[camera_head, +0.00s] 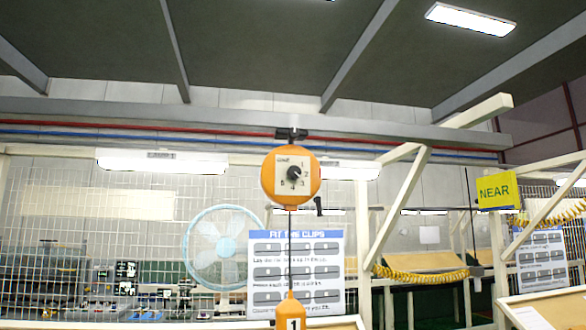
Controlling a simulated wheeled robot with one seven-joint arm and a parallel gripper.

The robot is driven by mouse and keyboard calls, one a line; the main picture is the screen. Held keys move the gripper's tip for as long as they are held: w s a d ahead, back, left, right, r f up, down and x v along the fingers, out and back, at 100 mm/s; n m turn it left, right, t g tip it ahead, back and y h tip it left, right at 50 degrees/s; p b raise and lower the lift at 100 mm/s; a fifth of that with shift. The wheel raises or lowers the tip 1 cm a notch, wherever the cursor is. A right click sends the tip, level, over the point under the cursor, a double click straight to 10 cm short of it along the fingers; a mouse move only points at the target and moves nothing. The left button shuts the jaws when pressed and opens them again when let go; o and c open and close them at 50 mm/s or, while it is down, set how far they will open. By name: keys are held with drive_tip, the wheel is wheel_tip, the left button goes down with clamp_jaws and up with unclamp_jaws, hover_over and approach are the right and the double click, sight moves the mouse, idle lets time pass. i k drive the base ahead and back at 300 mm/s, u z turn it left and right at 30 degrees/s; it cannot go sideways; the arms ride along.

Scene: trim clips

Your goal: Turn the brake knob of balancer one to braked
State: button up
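An orange round balancer (268,180) hangs from the overhead beam near the middle of the picture. On its face is a pale square dial plate (283,190) with small marks around a black knob (293,173). The marks are too small to read surely, and I cannot tell which one the knob points to. The lower part of that piece is cut off by the picture's bottom edge. My gripper is not in view.
A "FIT THE CLIPS" board (324,262) stands behind the cable. A fan (216,248) is to its left. Wooden frame posts (395,215) rise to the right, beyond them a yellow "NEAR" sign (496,191) and coiled yellow hose (420,275). Nothing visibly covers the dial.

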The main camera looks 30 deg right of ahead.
sight(294, 133)
drive_tip(key=z, duration=0.05)
drive_tip(key=k, duration=1)
drive_tip(key=u, duration=0.85)
drive_tip(key=i, duration=1.3)
drive_tip(key=z, duration=0.25)
